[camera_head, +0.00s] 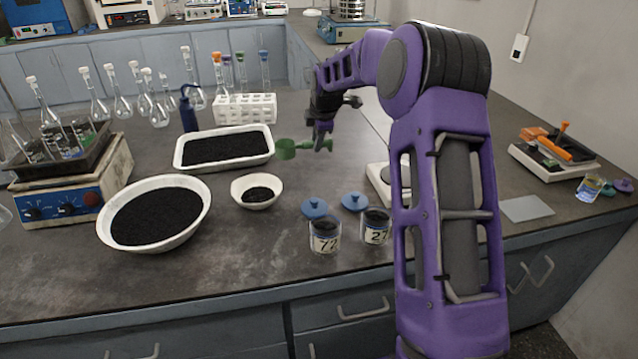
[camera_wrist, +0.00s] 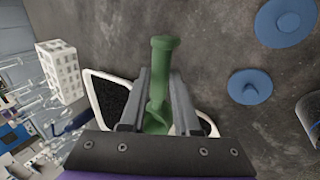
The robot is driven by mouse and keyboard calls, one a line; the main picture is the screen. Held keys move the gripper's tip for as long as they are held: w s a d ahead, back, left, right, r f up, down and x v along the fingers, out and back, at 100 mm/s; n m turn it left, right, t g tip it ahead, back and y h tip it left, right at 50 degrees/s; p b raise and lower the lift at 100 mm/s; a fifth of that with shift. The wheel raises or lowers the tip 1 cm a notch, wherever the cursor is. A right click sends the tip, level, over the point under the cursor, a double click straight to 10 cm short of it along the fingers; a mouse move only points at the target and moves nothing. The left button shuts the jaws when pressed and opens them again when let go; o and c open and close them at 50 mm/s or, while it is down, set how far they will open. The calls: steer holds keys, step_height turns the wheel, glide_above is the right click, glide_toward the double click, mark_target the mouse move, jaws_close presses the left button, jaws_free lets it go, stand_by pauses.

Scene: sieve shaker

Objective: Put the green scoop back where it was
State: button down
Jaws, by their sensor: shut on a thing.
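The green scoop (camera_head: 287,149) is held by its handle in my gripper (camera_head: 322,142), above the counter to the right of the white rectangular tray. In the wrist view the scoop (camera_wrist: 160,75) stands between the two grey fingers of my gripper (camera_wrist: 158,100), its handle end toward the top of the picture. Its bowl is partly hidden behind the gripper's edge. I cannot tell what, if anything, is in the bowl.
A white rectangular tray (camera_head: 272,151), a round white basin (camera_head: 203,217) and a small white bowl (camera_head: 240,199) hold black grains. A white rack (camera_head: 246,106) stands behind. Some front counter is bare.

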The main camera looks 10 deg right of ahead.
steer(key=shift+d, duration=0.1)
steer(key=shift+f, duration=0.3)
step_height(320, 180, down, 9)
steer(key=shift+f+b, duration=0.2)
steer(key=shift+b, duration=0.65)
steer(key=shift+f, duration=0.1)
steer(key=c, duration=0.6)
jaws_free()
steer(key=shift+c, duration=0.2)
steer(key=shift+s+d+r, duration=0.1)
steer(key=shift+r, duration=0.35)
steer(key=p+v, duration=0.1)
steer(key=v, duration=1)
